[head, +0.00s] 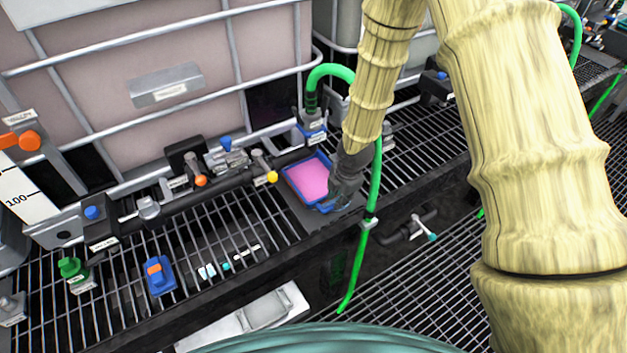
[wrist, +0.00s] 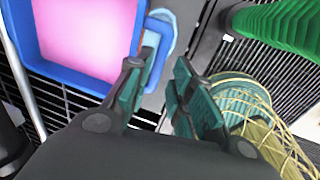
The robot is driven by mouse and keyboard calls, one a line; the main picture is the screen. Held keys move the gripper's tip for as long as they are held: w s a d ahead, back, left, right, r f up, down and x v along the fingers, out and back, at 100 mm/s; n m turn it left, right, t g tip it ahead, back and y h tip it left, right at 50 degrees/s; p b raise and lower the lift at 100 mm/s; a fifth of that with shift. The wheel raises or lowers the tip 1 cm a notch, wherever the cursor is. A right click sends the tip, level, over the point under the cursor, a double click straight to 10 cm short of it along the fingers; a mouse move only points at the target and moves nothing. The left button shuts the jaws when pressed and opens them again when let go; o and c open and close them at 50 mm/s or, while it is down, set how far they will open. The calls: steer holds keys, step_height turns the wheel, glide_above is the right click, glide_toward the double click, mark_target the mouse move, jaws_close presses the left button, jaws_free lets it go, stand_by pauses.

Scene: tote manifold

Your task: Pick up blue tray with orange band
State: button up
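A blue tray (head: 290,178) filled with pink sits on a dark plate on the grating, below the large caged tank. It also shows at the upper left of the wrist view (wrist: 78,84), with a pale blue tab (wrist: 158,38) at its right side. My gripper (head: 338,198) is at the tray's right end. In the wrist view my gripper (wrist: 158,92) has its two fingers apart with nothing clearly between them; the left finger overlaps the tab's lower end. I cannot tell whether they touch.
A smaller blue piece with an orange top (head: 160,276) stands on the grating at left. A green hose (head: 376,180) hangs just right of my gripper and shows large in the wrist view (wrist: 280,25). A pipe with coloured valves (head: 200,181) runs behind and left of the tray.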

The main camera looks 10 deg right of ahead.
steer(key=shift+w+a+f+p, duration=0.15)
steer(key=shift+f+p, duration=0.1)
steer(key=shift+f, duration=0.45)
steer(key=shift+w+f+p, duration=0.15)
steer(key=shift+f+p, duration=0.1)
steer(key=shift+f, duration=0.5)
steer(key=shift+w+a+f+p, duration=0.15)
steer(key=shift+f+p, duration=0.1)
steer(key=shift+f, duration=0.45)
steer(key=shift+c, duration=0.2)
jaws_close()
